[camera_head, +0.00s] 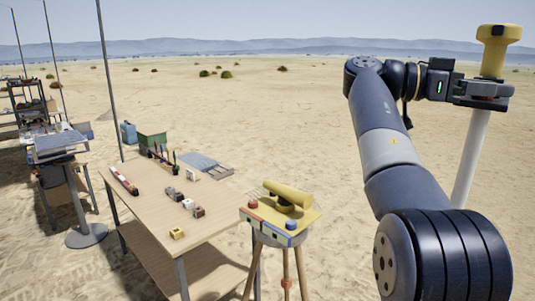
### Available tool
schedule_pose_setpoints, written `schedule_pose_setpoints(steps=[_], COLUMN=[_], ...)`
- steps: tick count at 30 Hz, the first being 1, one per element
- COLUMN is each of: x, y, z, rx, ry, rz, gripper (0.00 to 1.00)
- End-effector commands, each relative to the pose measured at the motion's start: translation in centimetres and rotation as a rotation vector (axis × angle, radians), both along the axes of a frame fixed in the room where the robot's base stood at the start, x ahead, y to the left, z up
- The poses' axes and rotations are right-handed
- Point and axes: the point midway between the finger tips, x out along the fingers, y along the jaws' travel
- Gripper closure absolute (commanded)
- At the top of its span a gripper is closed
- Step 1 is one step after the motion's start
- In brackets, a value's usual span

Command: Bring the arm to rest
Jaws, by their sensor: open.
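My gripper (493,95) is at the upper right, at the end of my raised arm. Its fingers are open and overlap the upper part of a white pole (470,160), just below a yellow head (498,45) on top. I cannot tell whether the fingers touch the pole or the yellow head. A small reddish part shows between the fingers. The gripper is well above and to the right of the wooden table (150,215).
A yellow instrument (288,195) sits on a tripod stand right of the table, below and left of my arm. Several small blocks and a red-white long object (124,179) lie on the table. A grey stand (85,234) and loaded shelves are at the left. Open sand lies beyond.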

Motion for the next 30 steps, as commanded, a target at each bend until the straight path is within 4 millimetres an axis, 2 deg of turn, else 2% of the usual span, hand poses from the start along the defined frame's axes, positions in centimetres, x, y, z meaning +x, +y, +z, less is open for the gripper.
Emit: schedule_pose_setpoints(steps=[1,5,30], x=[-0.11,-0.13,-0.26], y=[0.09,0.08,-0.04], z=[-0.53,-0.53,0.1], rx=[0.0,0.0,-0.001], ry=[-0.002,-0.003,-0.002], rz=[0.034,0.129,0.782], gripper=[0.52,0.52,0.52])
